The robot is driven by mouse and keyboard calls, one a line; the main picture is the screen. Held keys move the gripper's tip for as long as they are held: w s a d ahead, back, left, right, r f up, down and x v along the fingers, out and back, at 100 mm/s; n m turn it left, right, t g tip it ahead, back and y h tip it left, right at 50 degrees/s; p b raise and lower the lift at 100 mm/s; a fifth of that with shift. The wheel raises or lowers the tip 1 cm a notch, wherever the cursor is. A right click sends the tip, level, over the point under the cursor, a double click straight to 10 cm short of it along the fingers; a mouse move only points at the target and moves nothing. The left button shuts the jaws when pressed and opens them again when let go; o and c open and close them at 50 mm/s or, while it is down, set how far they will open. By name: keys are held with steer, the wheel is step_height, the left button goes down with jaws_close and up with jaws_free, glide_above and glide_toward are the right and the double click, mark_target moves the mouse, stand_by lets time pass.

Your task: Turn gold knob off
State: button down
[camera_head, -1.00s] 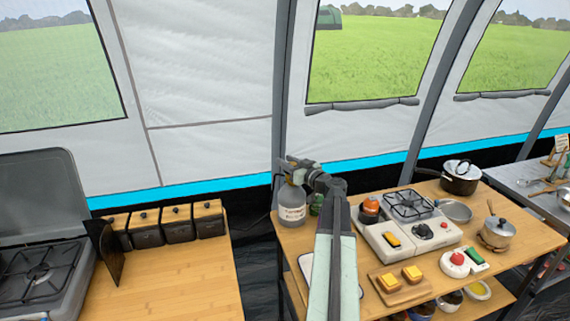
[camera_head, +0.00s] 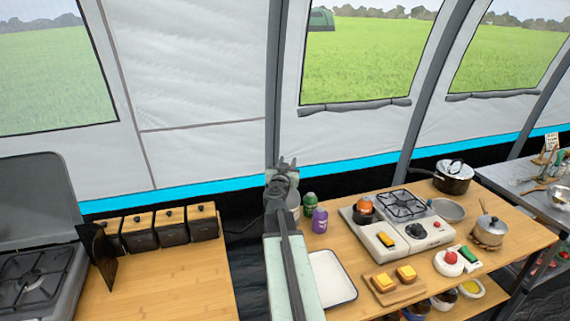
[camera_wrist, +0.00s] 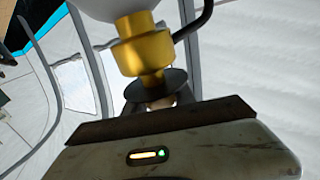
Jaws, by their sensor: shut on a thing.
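A grey-white gas bottle (camera_head: 294,200) stands at the left back corner of the right-hand table, mostly hidden behind my arm in the head view. In the wrist view a gold fitting (camera_wrist: 143,52) joins the pale bottle (camera_wrist: 112,8) at the top, with a dark round disc (camera_wrist: 157,84) below it. My gripper (camera_head: 281,163) is at the top of the bottle. In the wrist view its dark fingers (camera_wrist: 160,102) are shut at the end of the gold fitting, on what appears to be the knob. The knob's grip surface is mostly hidden by the disc and gripper body.
Green (camera_head: 309,204) and purple (camera_head: 320,220) bottles stand close right of the gas bottle. A white tray (camera_head: 331,280) lies in front, and a camping stove (camera_head: 383,238) stands further right. A black hose (camera_wrist: 196,24) curves beside the gold fitting.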

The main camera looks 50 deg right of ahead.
steer(key=shift+m+g+h, duration=0.4)
steer(key=shift+m+g, duration=0.1)
steer(key=shift+g, duration=0.4)
steer(key=c, duration=1)
jaws_free()
steer(key=shift+c, duration=0.2)
steer(key=v, duration=0.7)
steer(key=shift+a, duration=0.4)
steer(key=shift+s+f, duration=0.1)
steer(key=shift+s, duration=0.15)
